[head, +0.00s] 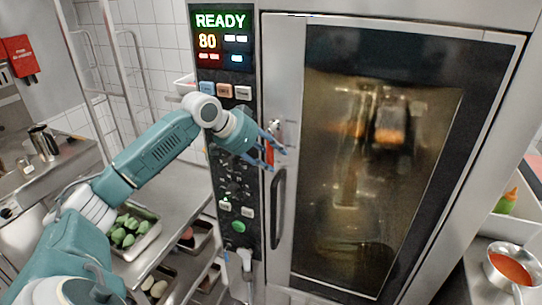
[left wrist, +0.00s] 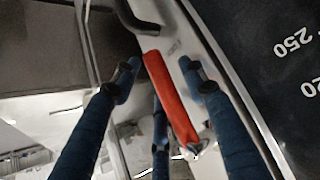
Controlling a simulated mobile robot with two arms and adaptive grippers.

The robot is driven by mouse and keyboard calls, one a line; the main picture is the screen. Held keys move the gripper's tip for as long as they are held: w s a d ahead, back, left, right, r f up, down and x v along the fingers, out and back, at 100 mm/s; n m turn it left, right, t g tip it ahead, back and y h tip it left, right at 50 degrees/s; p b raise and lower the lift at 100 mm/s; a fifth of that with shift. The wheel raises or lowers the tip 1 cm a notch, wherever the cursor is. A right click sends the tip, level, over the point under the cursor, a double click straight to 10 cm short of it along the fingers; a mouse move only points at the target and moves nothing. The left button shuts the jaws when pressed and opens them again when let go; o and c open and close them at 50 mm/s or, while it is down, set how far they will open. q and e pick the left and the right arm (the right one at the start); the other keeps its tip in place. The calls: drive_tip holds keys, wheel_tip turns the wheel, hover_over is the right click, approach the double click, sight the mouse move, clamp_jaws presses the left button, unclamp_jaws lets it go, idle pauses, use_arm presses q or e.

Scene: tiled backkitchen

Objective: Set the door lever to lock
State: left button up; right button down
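The oven door lever is a red handle (head: 269,153) on the metal door frame, at the upper left of the glass door. In the head view it points roughly downward, partly covered by my fingers. My left gripper (head: 274,146) is at the lever, with its blue fingers spread. In the left wrist view the red lever (left wrist: 172,100) lies between the fingers of the left gripper (left wrist: 160,78), with visible gaps on both sides. Whether any finger touches it I cannot tell. My right gripper is not in view.
A dark curved door handle (head: 278,208) is just below the lever. The control panel (head: 223,45) reads READY and 80. A steel table with a tray of green vegetables (head: 130,232) stands at left. A pan of red sauce (head: 510,268) is at lower right.

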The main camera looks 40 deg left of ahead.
use_arm(q)
drive_tip(key=shift+s+a+r, duration=0.1)
drive_tip(key=v, duration=1.1)
drive_tip(key=shift+s+r, duration=0.2)
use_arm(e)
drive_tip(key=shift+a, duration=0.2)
